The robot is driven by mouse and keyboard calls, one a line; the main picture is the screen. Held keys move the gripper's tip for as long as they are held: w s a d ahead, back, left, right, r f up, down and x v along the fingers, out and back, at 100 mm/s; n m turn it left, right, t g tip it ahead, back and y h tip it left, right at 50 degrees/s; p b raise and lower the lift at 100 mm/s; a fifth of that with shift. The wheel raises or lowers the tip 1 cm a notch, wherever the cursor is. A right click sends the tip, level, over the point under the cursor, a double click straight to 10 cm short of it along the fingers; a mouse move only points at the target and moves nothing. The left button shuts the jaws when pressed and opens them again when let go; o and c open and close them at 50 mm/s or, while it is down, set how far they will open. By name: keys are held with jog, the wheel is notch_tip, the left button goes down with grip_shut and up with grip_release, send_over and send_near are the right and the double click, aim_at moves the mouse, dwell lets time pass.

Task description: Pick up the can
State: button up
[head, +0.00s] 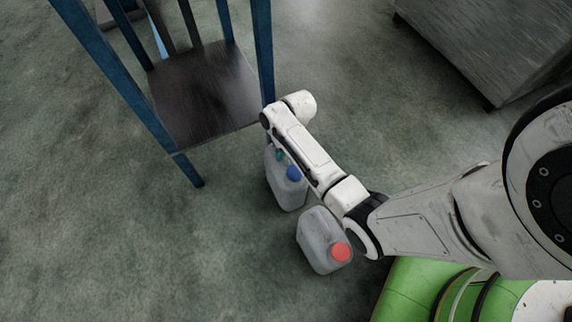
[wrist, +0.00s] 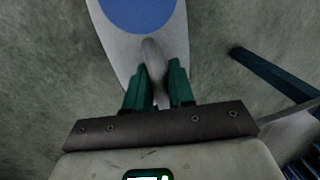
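A grey can with a blue cap (head: 287,190) is at the middle of the head view, partly hidden behind my arm. In the wrist view this can (wrist: 176,40) is at the top, its blue cap cut off by the frame edge. My gripper (wrist: 159,68) has green fingers on either side of the can's grey handle (wrist: 152,52). They are only a little apart and look shut on the handle. In the head view the fingers are mostly hidden by my arm. A second grey can with a red cap (head: 316,238) stands nearer me.
A large grey box-like unit (head: 492,38) is at the upper right. The concrete floor at the left is clear. The red-capped can is close beside my arm.

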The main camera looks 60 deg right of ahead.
grip_shut()
dwell(0.4)
